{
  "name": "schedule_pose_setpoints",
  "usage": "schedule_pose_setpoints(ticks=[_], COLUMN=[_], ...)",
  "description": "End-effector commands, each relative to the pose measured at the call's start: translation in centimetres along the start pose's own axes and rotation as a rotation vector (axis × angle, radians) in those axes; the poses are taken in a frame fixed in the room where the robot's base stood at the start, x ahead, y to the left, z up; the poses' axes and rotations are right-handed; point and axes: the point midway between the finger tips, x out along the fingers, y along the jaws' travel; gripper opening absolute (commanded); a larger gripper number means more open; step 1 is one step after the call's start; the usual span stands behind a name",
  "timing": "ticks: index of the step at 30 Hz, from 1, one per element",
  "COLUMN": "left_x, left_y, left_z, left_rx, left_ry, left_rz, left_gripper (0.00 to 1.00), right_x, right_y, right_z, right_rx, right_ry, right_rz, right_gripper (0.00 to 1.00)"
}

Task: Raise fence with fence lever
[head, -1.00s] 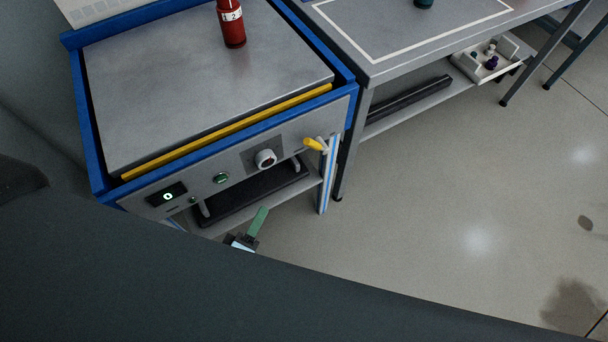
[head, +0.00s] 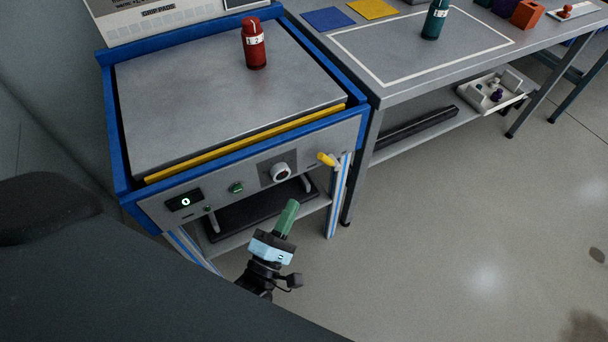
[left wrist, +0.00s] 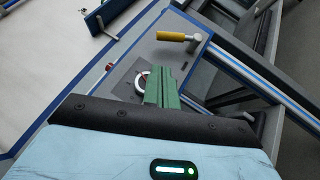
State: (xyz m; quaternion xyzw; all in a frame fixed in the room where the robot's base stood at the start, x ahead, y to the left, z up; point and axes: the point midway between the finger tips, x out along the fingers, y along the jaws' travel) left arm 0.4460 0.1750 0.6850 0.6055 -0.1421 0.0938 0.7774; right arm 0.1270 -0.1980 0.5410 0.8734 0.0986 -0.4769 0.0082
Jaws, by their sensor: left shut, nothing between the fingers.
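The fence lever (head: 327,159), with a yellow grip, sticks out at the right end of the machine's front panel. It also shows near the top of the left wrist view (left wrist: 175,36). A yellow-edged strip (head: 246,142), perhaps the fence, runs low along the front edge of the machine's grey top. My left gripper (head: 292,204) has green fingers, closed together and empty, in front of the panel, below and left of the lever and apart from it. In the left wrist view its fingers (left wrist: 161,84) partly cover the round knob. My right gripper is not in view.
The blue-framed machine (head: 118,150) carries a red bottle (head: 254,45). Its panel has a round knob (head: 281,172), a green button (head: 236,188) and a small display (head: 184,201). A grey table (head: 385,92) stands right of it. The floor in front is clear.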

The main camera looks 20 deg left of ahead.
Motion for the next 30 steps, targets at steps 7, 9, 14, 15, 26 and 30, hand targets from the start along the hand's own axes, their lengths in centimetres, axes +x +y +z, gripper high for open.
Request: schedule_pose_setpoints(ticks=[7,9,14,15,26,30], left_x=[3.2,4.5,7.1,7.6,9.8,9.8], left_y=[0.1,0.2,0.1,0.1,0.0,0.0], left_z=[0.0,0.0,0.0,0.0,0.0,0.0], left_rx=[0.001,0.000,0.002,0.001,0.001,0.001], left_ry=[0.000,0.000,0.000,0.000,0.000,0.000], left_rz=[0.004,0.005,0.003,0.002,-0.001,-0.001], left_gripper=[0.00,0.00,0.00,0.00,0.00,0.00], right_x=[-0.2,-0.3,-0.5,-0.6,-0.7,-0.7], right_y=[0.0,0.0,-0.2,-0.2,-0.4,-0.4], right_z=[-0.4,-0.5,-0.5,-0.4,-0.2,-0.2], right_rx=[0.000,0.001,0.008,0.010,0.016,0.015], right_ry=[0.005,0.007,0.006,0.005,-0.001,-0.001], right_rz=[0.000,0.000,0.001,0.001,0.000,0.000], right_gripper=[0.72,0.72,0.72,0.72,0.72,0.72])
